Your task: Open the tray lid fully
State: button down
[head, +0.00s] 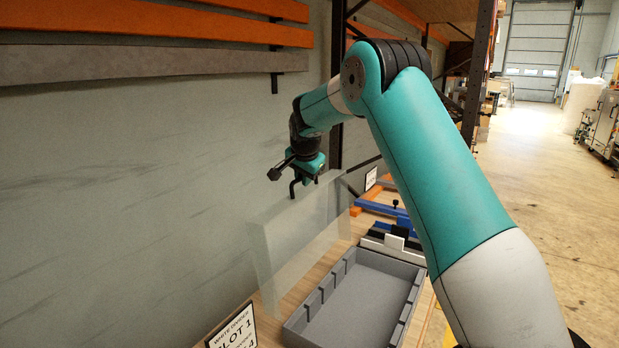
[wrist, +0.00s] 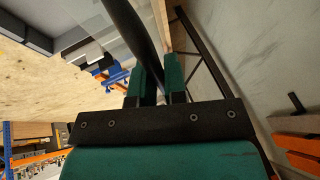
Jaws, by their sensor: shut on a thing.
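The tray (head: 360,303) is a grey open box with notched walls on the wooden bench. Its lid (head: 297,240) is a clear panel standing nearly upright along the tray's left side, close to the wall. My gripper (head: 305,187) is at the lid's upper edge in the head view. In the wrist view, my gripper (wrist: 156,88) has its green fingers shut on a dark bar, the lid handle (wrist: 135,25). Part of the clear lid shows beside the handle in the wrist view (wrist: 92,22). The lid's hinge line is not clear.
Blue and black fixtures (head: 393,215) and an orange piece (head: 369,207) lie beyond the tray. The wall (head: 140,190) is close behind the lid, and a dark rack post (head: 336,90) rises near my gripper.

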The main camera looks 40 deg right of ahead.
jog(key=shift+w+f, duration=0.15)
jog(key=shift+w, duration=0.15)
jog(key=shift+a, duration=0.1)
jog(key=c, duration=1.2)
grip_release()
jog(key=shift+w+f, duration=0.1)
jog(key=b+v, duration=0.4)
jog(key=v, duration=1.3)
jog(key=shift+r, duration=0.25)
jog(key=shift+a, duration=0.1)
